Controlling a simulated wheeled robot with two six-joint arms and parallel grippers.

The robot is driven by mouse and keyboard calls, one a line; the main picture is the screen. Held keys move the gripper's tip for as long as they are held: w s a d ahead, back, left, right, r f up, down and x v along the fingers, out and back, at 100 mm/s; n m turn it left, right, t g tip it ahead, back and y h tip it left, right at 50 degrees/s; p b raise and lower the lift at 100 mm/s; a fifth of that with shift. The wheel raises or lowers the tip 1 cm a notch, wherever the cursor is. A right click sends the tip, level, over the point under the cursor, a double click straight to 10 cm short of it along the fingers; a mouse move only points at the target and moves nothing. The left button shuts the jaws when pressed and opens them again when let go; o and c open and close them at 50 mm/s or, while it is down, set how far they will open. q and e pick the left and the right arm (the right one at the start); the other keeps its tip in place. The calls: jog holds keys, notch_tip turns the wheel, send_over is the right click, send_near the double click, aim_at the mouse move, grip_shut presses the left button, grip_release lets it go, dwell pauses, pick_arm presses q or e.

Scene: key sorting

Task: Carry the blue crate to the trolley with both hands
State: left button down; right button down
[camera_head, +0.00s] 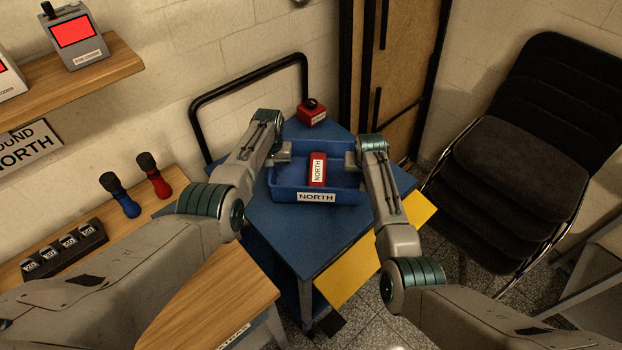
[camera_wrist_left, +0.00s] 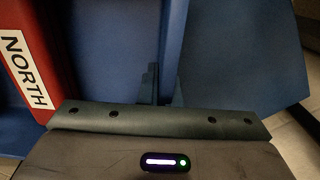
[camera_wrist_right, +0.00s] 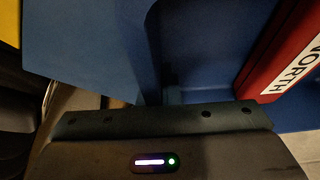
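The blue crate (camera_head: 315,197), labelled NORTH on its front, is level over the blue top of the trolley (camera_head: 310,240) and appears to rest on it. A red box labelled NORTH (camera_head: 317,169) lies in the crate. My left gripper (camera_head: 283,154) is at the crate's left wall and my right gripper (camera_head: 351,160) at its right wall. In the left wrist view, narrow fingers (camera_wrist_left: 150,84) sit close against the wall. The right wrist view shows the same (camera_wrist_right: 170,82). Both appear shut on the crate walls. The outer fingers are mostly hidden.
A yellow panel (camera_head: 350,275) is at the front right. Stacked dark chairs (camera_head: 515,165) stand at right. A wooden table (camera_head: 210,300) is at front left.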

pick_arm(q)
jog(key=shift+f, duration=0.35)
pick_arm(e)
jog(key=shift+f, duration=0.35)
pick_arm(q)
jog(key=c, duration=1.6)
grip_release()
jog(key=shift+r, duration=0.2)
jog(key=shift+c, duration=0.2)
pick_arm(e)
jog(key=c, duration=1.6)
grip_release()
jog(key=shift+r, duration=0.2)
jog(key=shift+c, duration=0.2)
pick_arm(q)
notch_tip(320, 180, up, 12)
jog(key=shift+f, duration=0.1)
pick_arm(e)
jog(key=v, duration=1.2)
jog(key=shift+s, duration=0.1)
pick_arm(q)
jog(key=shift+s, duration=0.1)
pick_arm(e)
jog(key=shift+f, duration=0.1)
